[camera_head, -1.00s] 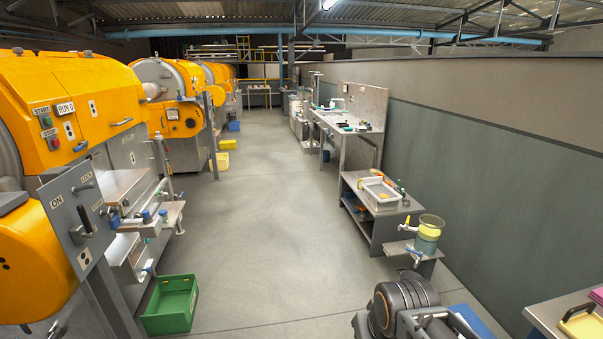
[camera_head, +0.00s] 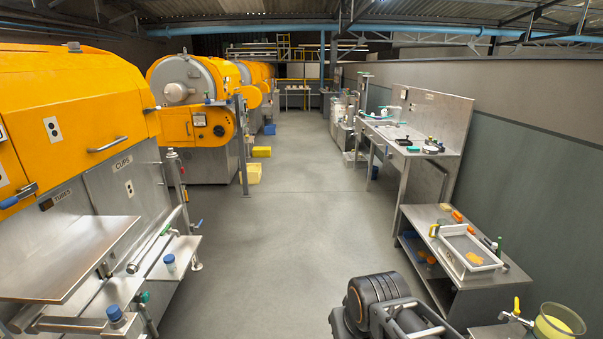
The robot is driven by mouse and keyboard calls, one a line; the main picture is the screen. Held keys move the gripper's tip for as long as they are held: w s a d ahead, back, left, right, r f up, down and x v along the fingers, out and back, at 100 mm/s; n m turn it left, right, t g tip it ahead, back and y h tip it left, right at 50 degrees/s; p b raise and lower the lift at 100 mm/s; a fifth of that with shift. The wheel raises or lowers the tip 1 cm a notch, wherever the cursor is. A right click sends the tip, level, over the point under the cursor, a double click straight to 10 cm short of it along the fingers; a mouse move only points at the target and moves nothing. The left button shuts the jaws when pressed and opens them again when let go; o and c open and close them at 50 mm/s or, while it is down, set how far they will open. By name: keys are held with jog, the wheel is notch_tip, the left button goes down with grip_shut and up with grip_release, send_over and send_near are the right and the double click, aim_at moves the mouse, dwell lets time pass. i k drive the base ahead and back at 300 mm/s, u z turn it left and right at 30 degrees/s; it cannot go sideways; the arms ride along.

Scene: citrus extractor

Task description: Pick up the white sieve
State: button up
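A white rectangular frame with a greyish inside (camera_head: 496,264) lies on the low metal bench at the right; it looks like the white sieve, but its mesh is too small to make out. An orange piece (camera_head: 474,258) shows inside it. My dark arm is folded at the bottom centre, to the left of the bench and nearer the camera. My gripper's fingertips do not show, and nothing of mine touches the white frame.
The low bench (camera_head: 428,215) also holds small bottles (camera_head: 499,245) and orange items. A container of yellow liquid (camera_head: 558,324) stands at the lower right. A taller workbench (camera_head: 408,147) stands behind. Yellow machines (camera_head: 70,130) line the left. The grey aisle floor (camera_head: 290,230) is clear.

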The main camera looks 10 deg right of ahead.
aim_at(471, 253)
jog(key=z, duration=0.1)
jog(key=i, duration=2.25)
jog(key=z, duration=1.25)
jog(key=i, duration=2)
jog(key=z, duration=0.95)
jog(key=i, duration=0.2)
jog(key=z, duration=0.15)
